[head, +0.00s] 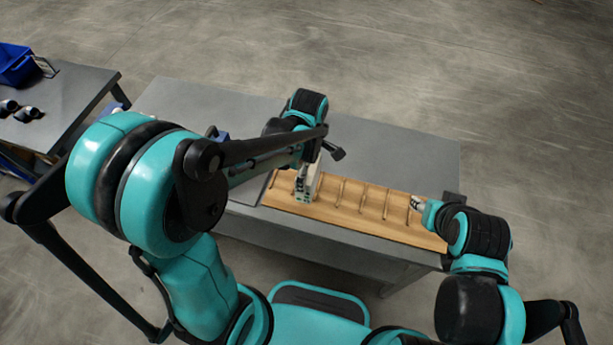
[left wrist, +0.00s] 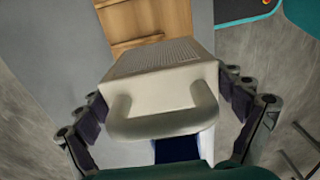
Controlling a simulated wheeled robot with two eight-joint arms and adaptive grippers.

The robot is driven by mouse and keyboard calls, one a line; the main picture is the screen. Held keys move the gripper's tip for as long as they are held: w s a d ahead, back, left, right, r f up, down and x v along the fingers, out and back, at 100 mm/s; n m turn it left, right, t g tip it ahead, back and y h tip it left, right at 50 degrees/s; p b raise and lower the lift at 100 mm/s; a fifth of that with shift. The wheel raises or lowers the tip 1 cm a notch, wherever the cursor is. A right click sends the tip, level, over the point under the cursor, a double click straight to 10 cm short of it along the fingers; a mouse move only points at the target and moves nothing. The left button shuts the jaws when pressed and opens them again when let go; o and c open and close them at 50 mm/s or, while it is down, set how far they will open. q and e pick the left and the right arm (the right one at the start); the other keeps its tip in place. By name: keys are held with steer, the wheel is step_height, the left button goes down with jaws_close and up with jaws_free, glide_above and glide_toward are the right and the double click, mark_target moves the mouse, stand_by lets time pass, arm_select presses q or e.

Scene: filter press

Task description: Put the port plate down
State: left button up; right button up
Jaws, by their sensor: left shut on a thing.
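The port plate (left wrist: 160,95) is a pale, thick piece with a loop handle on the near side and a finely textured face. My left gripper (left wrist: 166,106) is shut on it, one dark-padded finger at each side. In the head view the plate (head: 308,183) is upright over the left part of a wooden rack (head: 328,207) with several thin cross bars. I cannot tell whether its lower edge touches the rack. My left gripper (head: 305,165) is partly hidden by its own arm. My right gripper (head: 418,202) is at the rack's right end, its fingers too small to read.
The rack lies along the front of a grey table (head: 390,150), whose back right is clear. A dark flat panel (head: 248,190) lies left of the rack. A second table (head: 62,95) at the left holds a blue bin (head: 16,65) and small dark-and-white parts (head: 25,112).

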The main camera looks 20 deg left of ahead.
arm_select(q)
steer(key=shift+w+a+f, duration=0.7)
steer(key=shift+w+f, duration=0.05)
steer(key=shift+w, duration=0.1)
step_height(320, 180, down, 3)
steer(key=shift+f+b, duration=0.2)
steer(key=shift+b, duration=0.8)
steer(key=shift+f, duration=0.2)
steer(key=shift+s, duration=0.1)
steer(key=shift+f, duration=0.15)
steer(key=o, duration=1.1)
steer(key=shift+o, duration=0.2)
